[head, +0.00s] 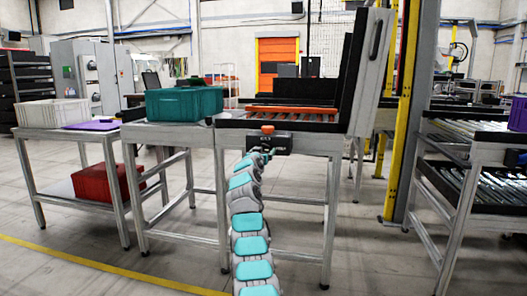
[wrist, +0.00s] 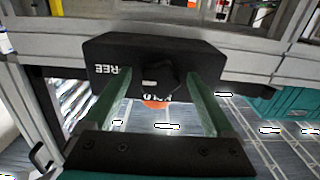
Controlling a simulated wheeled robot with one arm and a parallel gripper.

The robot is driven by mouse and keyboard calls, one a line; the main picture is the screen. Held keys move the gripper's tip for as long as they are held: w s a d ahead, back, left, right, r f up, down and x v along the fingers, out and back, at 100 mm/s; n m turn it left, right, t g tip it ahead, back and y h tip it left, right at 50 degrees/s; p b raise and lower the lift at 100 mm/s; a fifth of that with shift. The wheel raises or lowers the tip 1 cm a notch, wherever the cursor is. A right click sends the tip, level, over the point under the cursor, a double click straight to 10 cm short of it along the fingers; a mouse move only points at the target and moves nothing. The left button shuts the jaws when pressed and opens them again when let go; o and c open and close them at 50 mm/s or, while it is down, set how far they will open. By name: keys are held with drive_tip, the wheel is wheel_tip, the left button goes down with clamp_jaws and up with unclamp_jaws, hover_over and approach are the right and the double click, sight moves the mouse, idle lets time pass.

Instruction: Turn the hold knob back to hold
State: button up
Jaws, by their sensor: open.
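The hold knob (wrist: 160,78) is a dark knob on the face of a black box (wrist: 108,52) in the wrist view. A pale mark shows on the knob's left part, on the side of the partly covered FREE lettering. Other lettering below the knob is partly hidden. My gripper (wrist: 158,84) is open, with one green finger on each side of the knob, apart from it. Whether the fingertips touch the box is unclear. In the head view, the box (head: 283,143) sits on the fixture's front edge, and my arm's end hides part of it.
An orange cap (head: 268,129) tops the box in the head view. Behind it are orange rollers (head: 292,111) and a tall grey-black panel (head: 368,70). A teal crate (head: 184,104) stands on the left table. A yellow post (head: 404,110) stands at right.

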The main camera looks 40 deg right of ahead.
drive_tip(key=shift+c, duration=0.2)
drive_tip(key=c, duration=1.3)
